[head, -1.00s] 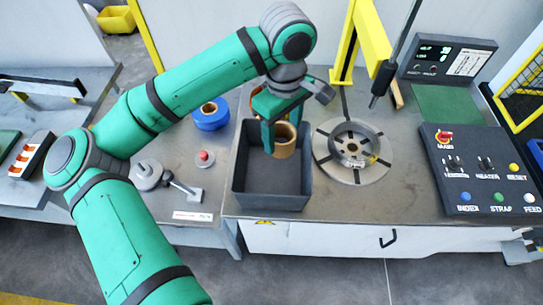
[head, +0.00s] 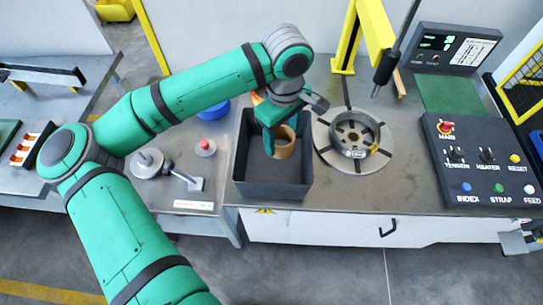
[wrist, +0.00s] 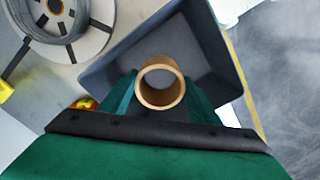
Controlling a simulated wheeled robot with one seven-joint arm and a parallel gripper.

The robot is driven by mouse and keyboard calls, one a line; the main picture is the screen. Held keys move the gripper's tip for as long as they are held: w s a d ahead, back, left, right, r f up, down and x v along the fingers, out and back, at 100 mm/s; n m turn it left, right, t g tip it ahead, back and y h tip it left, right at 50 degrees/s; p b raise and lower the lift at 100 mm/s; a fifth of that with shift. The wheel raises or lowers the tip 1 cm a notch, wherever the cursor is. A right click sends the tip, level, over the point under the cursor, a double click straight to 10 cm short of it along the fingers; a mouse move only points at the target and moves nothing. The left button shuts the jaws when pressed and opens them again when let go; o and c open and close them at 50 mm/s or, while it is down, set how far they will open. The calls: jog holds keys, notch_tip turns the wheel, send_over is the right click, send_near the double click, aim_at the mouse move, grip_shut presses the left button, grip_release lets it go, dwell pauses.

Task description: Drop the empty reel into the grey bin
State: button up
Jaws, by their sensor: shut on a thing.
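The empty reel (head: 285,142) is a short brown cardboard tube. My gripper (head: 269,140) is shut on it, with green fingers at its side. The reel is over the opening of the grey bin (head: 272,188), a dark, open-topped box at the table's front edge. In the wrist view the reel (wrist: 160,103) sits between my fingers, its hollow end facing the camera, with the bin (wrist: 222,50) behind it. How far the reel is below the rim is hard to tell.
A round turntable (head: 325,142) with a grey coil (head: 356,135) stands just right of the bin. A control panel (head: 480,160) is farther right. A yellow post (head: 347,40) rises behind. A blue roll (head: 213,109) is left of the bin, partly hidden by my arm.

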jog(key=o, duration=1.3)
jog(key=shift+w, duration=0.1)
jog(key=shift+c, duration=0.2)
jog(key=shift+a, duration=0.1)
notch_tip(320, 180, up, 8)
jog(key=shift+f, duration=0.25)
jog(key=shift+a, duration=0.1)
